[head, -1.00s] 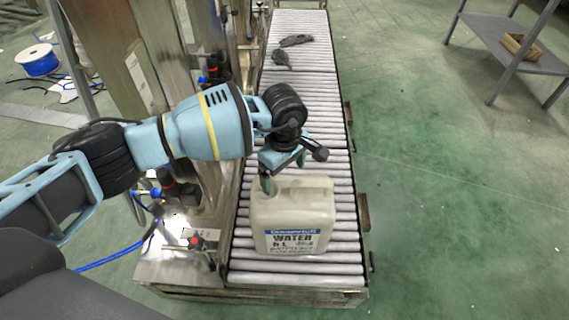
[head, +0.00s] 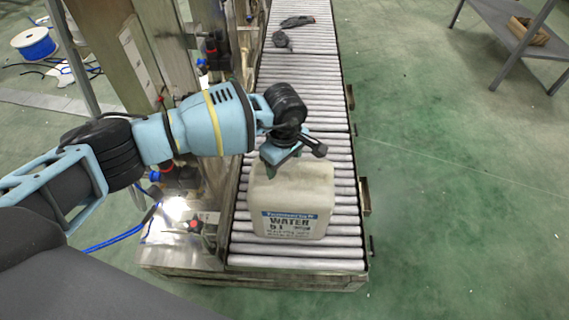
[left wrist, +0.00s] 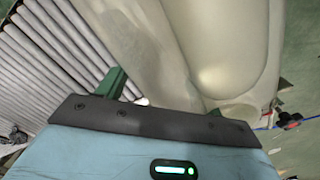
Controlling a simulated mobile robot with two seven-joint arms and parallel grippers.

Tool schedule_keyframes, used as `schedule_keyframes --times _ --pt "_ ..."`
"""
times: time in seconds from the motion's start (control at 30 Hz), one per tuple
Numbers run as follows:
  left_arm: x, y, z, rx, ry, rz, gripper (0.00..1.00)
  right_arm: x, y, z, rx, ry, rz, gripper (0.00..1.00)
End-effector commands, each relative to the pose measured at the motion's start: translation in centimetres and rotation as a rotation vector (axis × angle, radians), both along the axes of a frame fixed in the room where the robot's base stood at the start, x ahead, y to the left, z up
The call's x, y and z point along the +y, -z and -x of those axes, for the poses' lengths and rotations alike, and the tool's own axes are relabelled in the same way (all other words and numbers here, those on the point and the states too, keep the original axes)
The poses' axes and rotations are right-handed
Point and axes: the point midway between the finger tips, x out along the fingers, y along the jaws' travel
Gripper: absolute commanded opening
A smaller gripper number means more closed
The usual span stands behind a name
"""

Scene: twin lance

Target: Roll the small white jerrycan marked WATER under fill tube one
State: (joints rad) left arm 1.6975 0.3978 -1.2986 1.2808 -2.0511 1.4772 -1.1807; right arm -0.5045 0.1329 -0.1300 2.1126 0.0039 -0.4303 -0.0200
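The small white jerrycan (head: 300,197) stands upright on the near end of the roller conveyor, its blue-banded WATER label facing me. In the left wrist view its pale body (left wrist: 180,55) fills much of the picture. My left gripper (head: 283,160) is low over the can's top, at its back left edge. Its fingers look apart, with one green finger (left wrist: 112,85) beside the can in the wrist view. Whether they touch the can is unclear, and the can's top and handle are partly hidden by the gripper. My right gripper is out of view. I cannot make out fill tube one clearly.
The roller conveyor (head: 300,92) runs away from me, with dark tools (head: 284,40) at its far end. A metal filling station (head: 160,70) stands along its left side. A grey shelf table (head: 530,38) is at the far right. The green floor on the right is clear.

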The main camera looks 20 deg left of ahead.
Motion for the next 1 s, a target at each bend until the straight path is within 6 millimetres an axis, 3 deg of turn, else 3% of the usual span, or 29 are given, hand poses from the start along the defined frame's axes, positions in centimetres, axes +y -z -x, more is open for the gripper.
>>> schedule_keyframes --times 0.03,0.23,0.4,0.43,0.6,0.87,1.0 --pt "0.0 0.0 0.0 0.001 0.0 0.0 0.51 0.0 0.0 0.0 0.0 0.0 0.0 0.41" --pt "0.0 0.0 0.0 0.001 0.0 0.0 0.27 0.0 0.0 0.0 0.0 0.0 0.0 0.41" --pt "0.0 0.1 0.0 0.002 0.0 -0.001 0.24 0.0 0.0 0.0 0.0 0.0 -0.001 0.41" --pt "0.0 0.0 0.0 0.001 0.0 0.0 0.58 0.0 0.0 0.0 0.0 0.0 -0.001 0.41" --pt "0.0 0.0 0.0 0.001 0.0 0.0 0.8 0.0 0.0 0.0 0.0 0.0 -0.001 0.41" --pt "0.0 0.0 0.0 0.002 0.0 -0.001 0.8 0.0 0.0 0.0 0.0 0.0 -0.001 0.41" --pt "0.1 -0.9 0.0 -0.001 0.0 -0.002 0.8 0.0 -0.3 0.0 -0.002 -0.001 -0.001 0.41"
